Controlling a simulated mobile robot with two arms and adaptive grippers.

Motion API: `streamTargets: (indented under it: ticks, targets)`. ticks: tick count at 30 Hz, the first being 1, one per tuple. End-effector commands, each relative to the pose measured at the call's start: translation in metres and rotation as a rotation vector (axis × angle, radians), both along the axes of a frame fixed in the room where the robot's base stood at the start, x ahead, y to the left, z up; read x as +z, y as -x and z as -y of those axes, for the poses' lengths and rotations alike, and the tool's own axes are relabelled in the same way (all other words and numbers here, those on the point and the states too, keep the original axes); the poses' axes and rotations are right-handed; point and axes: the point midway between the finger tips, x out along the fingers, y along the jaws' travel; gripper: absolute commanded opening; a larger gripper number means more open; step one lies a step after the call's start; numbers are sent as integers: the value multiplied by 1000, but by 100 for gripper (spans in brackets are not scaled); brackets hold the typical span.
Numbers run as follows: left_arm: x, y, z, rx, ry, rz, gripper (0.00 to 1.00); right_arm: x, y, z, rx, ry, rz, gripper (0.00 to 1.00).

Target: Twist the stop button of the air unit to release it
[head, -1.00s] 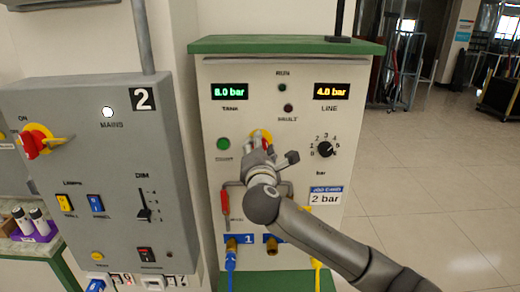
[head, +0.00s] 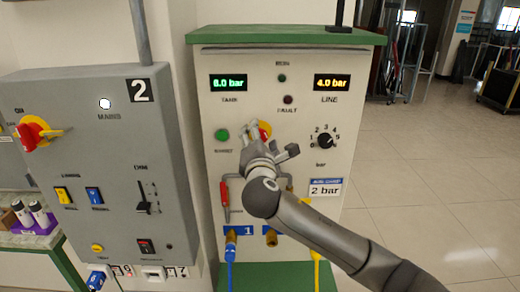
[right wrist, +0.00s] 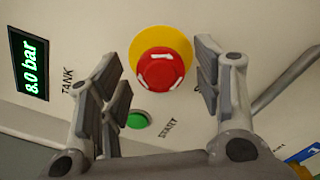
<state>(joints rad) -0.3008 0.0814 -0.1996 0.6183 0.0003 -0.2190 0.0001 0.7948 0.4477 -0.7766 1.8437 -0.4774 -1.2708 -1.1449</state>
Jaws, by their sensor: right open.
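The air unit (head: 205,100) is a cream cabinet with a green top. Its stop button (right wrist: 160,70) is red on a yellow disc. In the head view the stop button (head: 265,130) is mostly hidden behind my right gripper (head: 262,138). In the right wrist view my right gripper (right wrist: 155,85) is open, with one finger on each side of the button. Gaps show between the fingers and the button, and the fingers do not appear to touch it. My left gripper is not in view.
A green start button (head: 221,135) is left of the stop button, and a black pressure knob (head: 325,141) is to the right. Displays read 8.0 bar (head: 229,82) and 4.0 bar (head: 332,82). A grey mains panel (head: 120,185) stands at left. Open floor (head: 430,180) lies at right.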

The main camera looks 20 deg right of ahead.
Motion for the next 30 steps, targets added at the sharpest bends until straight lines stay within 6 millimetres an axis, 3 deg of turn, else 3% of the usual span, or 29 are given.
streamTargets:
  ticks: [15,21,30]
  targets:
    - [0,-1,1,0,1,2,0,-1,88,-26,3,-1,1,60]
    - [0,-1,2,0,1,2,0,0,104,-30,1,-1,1,60]
    - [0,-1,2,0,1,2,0,0,105,-30,0,0,1,60]
